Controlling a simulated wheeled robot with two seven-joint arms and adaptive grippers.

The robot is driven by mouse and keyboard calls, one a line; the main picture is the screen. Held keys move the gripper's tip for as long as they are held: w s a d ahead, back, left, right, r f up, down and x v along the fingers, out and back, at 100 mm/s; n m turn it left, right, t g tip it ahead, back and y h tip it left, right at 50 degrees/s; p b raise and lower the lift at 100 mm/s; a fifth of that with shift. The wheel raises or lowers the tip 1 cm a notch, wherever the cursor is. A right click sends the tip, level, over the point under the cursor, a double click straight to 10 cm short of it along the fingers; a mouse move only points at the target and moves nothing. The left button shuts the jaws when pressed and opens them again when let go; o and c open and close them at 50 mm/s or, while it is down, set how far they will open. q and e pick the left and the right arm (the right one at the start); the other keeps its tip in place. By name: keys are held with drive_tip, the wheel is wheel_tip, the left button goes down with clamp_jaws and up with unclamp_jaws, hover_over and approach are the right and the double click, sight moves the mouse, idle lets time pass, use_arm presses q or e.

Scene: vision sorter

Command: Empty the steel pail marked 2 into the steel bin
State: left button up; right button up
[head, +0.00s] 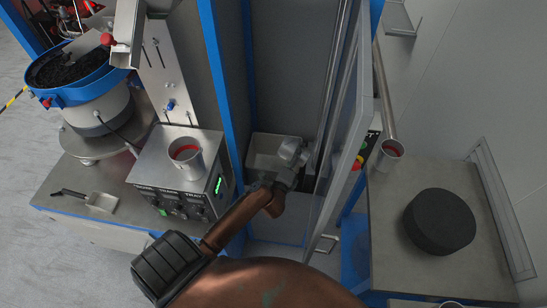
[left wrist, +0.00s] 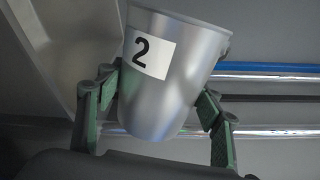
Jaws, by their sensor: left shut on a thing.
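The steel pail marked 2 (left wrist: 165,75) is held between the fingers of my left gripper (left wrist: 158,105), its label facing the wrist camera. It leans slightly in that view, and its inside is hidden. In the head view the pail (head: 292,152) is at the end of my left arm, inside the tall cabinet, with my left gripper (head: 285,172) partly hidden behind the wrist. The steel bin (head: 255,160) stands low in the cabinet, just left of and partly behind the pail. I cannot see what the bin holds. My right gripper is not in view.
The glass door (head: 345,140) stands open close to the right of my left arm; a blue post (head: 222,80) is on the left.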

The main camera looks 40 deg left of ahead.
sight(287, 148)
use_arm(q)
drive_tip(key=shift+s+a+n+p, duration=0.15)
drive_tip(key=shift+a+n+p, duration=0.15)
drive_tip(key=shift+a+n, duration=0.35)
drive_tip(key=shift+s+a+f+n+p, duration=0.1)
drive_tip(key=shift+n+p, duration=0.1)
drive_tip(key=shift+n, duration=0.2)
drive_tip(key=shift+a+f+n+p, duration=0.1)
drive_tip(key=shift+n+p, duration=0.05)
drive_tip(key=shift+n, duration=0.2)
idle(0.9)
drive_tip(key=shift+s+a+r+n+p, duration=0.1)
drive_tip(key=shift+a+r+n+p, duration=0.35)
drive_tip(key=shift+n+p, duration=0.45)
idle(0.6)
drive_tip(key=shift+s+a+r+n+h+p, duration=0.25)
drive_tip(key=shift+a+r+n+p, duration=0.4)
drive_tip(key=shift+n+p, duration=0.5)
idle(0.7)
